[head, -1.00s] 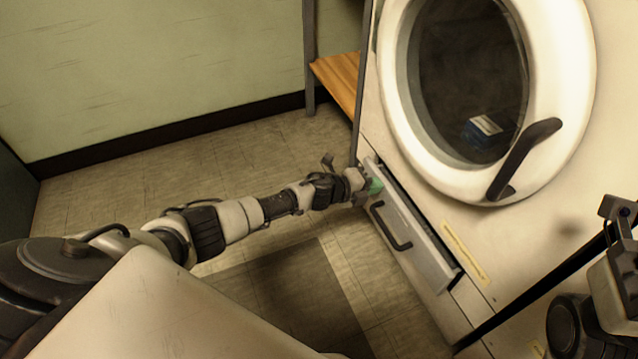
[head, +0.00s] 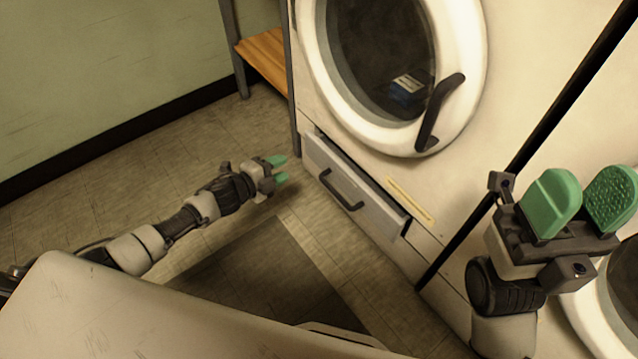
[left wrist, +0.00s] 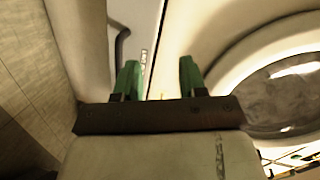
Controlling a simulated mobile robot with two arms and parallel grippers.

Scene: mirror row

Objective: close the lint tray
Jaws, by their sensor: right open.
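The lint tray (head: 374,205) is a low grey drawer front with a dark bar handle (head: 342,190), under the round door of the machine. It stands a little out from the machine, with a dark gap along its top edge. My left gripper (head: 278,170) is open and empty, left of the tray's left end and apart from it in the head view. In the left wrist view its two green fingers (left wrist: 160,80) are spread, with a dark curved handle (left wrist: 119,52) beyond them. My right gripper (head: 581,205) is open and empty at the right, fingers up.
The machine's round door (head: 470,50) has a dark handle, and a blue box (head: 407,88) shows behind its glass. A wooden bench (head: 264,55) stands at the back left. A dark mat (head: 262,278) lies on the floor before the tray. Another round door (head: 622,290) is at the right.

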